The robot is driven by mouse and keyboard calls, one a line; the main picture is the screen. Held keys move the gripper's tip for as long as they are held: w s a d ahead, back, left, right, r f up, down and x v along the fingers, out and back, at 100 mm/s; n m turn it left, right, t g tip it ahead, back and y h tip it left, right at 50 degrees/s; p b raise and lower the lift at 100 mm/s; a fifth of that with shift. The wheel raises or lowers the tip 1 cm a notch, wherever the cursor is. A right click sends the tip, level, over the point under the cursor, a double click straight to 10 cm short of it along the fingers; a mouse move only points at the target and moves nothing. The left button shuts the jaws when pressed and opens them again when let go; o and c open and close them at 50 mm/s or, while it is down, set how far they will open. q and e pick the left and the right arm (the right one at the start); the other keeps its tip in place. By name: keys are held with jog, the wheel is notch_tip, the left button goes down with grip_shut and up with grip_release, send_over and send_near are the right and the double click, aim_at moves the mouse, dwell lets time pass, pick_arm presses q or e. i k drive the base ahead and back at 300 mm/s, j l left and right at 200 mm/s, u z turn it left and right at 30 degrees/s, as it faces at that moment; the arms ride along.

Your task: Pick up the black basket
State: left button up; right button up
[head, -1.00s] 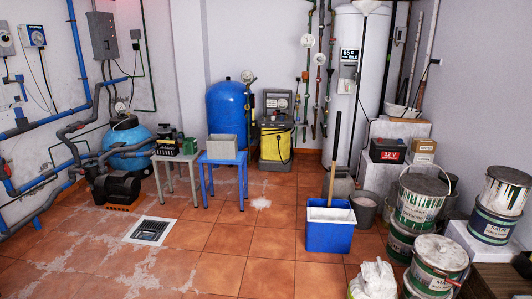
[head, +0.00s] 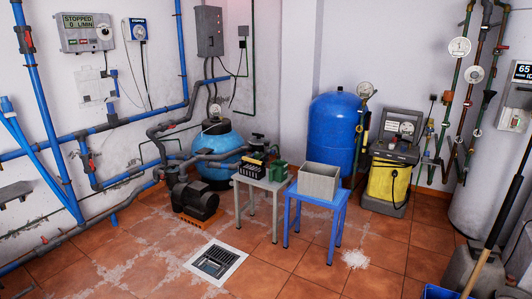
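A small black basket (head: 252,168) stands on a grey stool (head: 262,183) near the middle of the head view. It appears to have a row of things in it, too small to make out. A green can-like object (head: 278,171) stands right beside it on the same stool. Neither of my grippers shows in the head view.
A blue stool (head: 316,197) with a grey open bin (head: 319,180) stands just right of the grey stool. A pump (head: 195,199) and blue tank (head: 217,155) are behind left. A floor drain (head: 215,262) lies in front. A blue bucket (head: 440,293) is at lower right.

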aim_at(252, 167)
jog(key=i+j+u, duration=0.25)
jog(key=i+u, duration=0.15)
jog(key=i, duration=0.35)
jog(key=i+u, duration=0.35)
jog(key=i, duration=0.45)
jog(key=i+l+u, duration=0.25)
jog(key=i+u, duration=0.15)
jog(key=i, duration=0.35)
